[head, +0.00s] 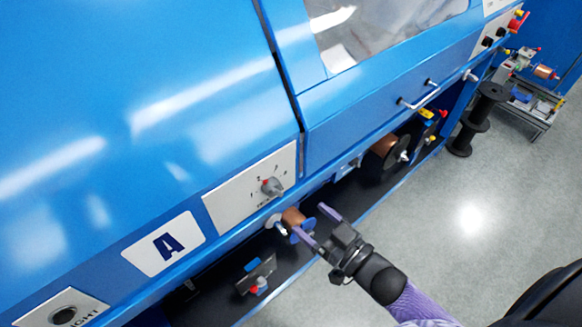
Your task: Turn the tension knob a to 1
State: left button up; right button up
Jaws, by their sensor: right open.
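The tension knob a (272,186) is a grey knob with a red mark, set on a white dial plate (240,196) on the blue machine front. The dial figures around it are too small to read, and I cannot tell which one the knob points at. A white label with a dark letter A (163,245) is to the lower left of the plate. My right gripper (319,222) is open and empty, its two purple fingers pointing up and left below the knob, apart from it. My left gripper is not in view.
A copper-coloured spool (293,217) sits close beside the right gripper's fingers, under the panel edge. A black reel stand (477,120) stands on the open grey floor (470,215).

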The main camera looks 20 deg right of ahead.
aim_at(280, 195)
jog(key=b+x, duration=0.1)
jog(key=x, duration=0.7)
jog(key=shift+w+a+f, duration=0.15)
jog(key=shift+a+f, duration=0.05)
jog(key=shift+a, duration=0.05)
jog(key=shift+w+a, duration=0.15)
jog(key=shift+w, duration=0.15)
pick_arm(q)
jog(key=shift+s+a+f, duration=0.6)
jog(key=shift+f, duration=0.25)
pick_arm(e)
grip_shut()
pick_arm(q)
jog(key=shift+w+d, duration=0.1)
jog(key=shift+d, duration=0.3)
